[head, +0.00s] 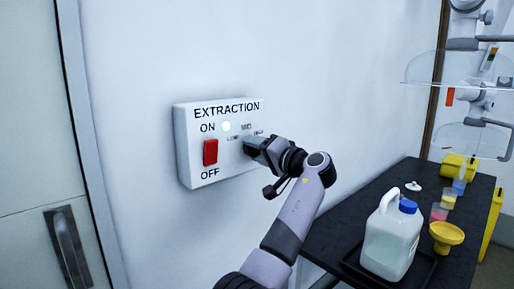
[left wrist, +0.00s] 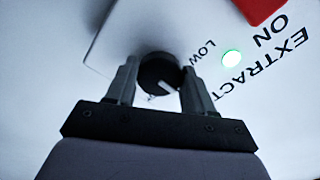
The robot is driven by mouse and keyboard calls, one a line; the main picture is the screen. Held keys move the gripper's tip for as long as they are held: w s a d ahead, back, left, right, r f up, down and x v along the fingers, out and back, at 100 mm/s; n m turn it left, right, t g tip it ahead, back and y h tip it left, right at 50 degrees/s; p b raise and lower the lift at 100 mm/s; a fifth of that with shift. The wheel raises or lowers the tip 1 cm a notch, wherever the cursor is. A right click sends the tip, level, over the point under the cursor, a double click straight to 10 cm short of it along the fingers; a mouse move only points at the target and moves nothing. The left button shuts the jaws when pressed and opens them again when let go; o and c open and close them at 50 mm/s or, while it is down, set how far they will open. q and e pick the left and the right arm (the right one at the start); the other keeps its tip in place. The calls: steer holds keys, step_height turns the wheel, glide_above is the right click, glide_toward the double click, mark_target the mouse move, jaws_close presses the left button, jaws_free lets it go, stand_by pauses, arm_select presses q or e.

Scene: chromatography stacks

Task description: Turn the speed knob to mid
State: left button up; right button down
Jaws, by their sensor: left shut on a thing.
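The speed knob (left wrist: 158,70) is a round black dial with a white mark, on the white EXTRACTION panel (head: 184,150). In the left wrist view the two fingers of my left gripper (head: 251,147) stand on either side of the knob, shut on it. The word LOW shows beside the knob, and the white mark is on its near side. In the head view the gripper hides the knob and part of the small labels above it. I cannot tell exactly which setting the mark points to. My right gripper is not in view.
The panel has a red switch (head: 210,152) between ON and OFF and a lit greenish lamp (head: 226,126). A dark bench (head: 333,219) at right holds a white jug (head: 391,243), a yellow funnel (head: 446,233) and small cups. A grey door (head: 32,130) is at left.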

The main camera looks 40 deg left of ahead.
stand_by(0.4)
arm_select(q)
steer(key=o, duration=1)
steer(key=shift+d+f, duration=0.1)
steer(key=shift+d, duration=0.45)
steer(key=d, duration=0.2)
steer(key=d+b, duration=0.1)
steer(key=d, duration=0.1)
steer(key=d+b, duration=0.1)
steer(key=d, duration=0.1)
steer(key=shift+s, duration=0.3)
